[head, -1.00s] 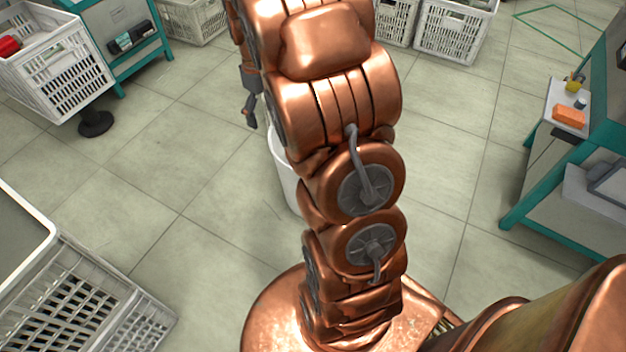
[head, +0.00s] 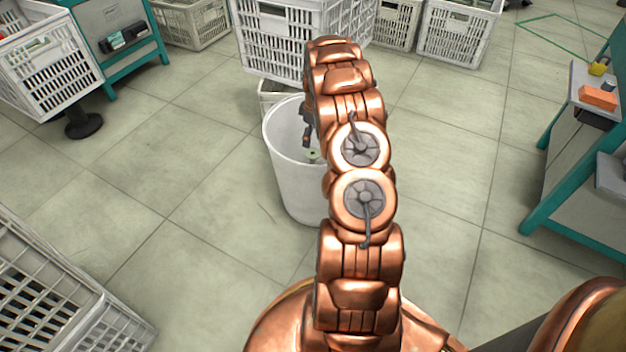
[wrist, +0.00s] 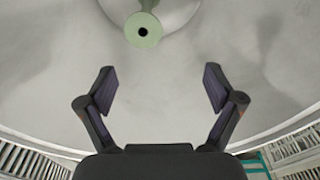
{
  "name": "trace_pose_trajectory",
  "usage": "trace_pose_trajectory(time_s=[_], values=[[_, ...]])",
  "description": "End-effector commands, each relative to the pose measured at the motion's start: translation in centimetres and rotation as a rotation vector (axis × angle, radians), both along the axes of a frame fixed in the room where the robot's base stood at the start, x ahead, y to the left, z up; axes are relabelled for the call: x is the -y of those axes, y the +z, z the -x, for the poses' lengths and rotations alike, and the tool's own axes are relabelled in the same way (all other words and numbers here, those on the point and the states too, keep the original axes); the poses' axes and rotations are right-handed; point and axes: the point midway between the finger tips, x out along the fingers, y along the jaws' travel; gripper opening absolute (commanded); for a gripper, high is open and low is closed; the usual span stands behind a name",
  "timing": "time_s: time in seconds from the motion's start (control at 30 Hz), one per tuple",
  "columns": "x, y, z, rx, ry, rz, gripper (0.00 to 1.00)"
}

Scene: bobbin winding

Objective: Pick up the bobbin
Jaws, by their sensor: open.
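The bobbin (wrist: 143,30) is pale green with a dark centre hole. In the wrist view it is at the top, left of centre, beyond my fingertips and apart from them. It also shows small in the head view (head: 313,155), inside the white bin (head: 290,180). My gripper (wrist: 160,84) is open, with nothing between its fingers. In the head view my gripper (head: 306,140) is at the bin's mouth, partly hidden by my arm. The bin's right side is hidden behind my arm.
White crates (head: 270,45) stand behind the bin, and another (head: 45,65) is at the left. A large crate (head: 50,290) fills the lower left. A teal-framed bench (head: 560,190) stands at the right. Tiled floor (head: 170,165) is clear left of the bin.

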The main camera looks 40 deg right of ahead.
Motion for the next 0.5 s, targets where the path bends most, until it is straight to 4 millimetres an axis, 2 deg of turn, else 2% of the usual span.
trace_pose_trajectory(time_s=[0.03, 0.13, 0.5], values=[[0.8, -2.0, 0.0, 0.007, 0.006, -0.001, 0.92], [1.7, -3.8, 0.1, 0.019, 0.02, -0.001, 0.92], [2.3, -7.1, -0.2, 0.028, 0.032, 0.0, 0.92]])
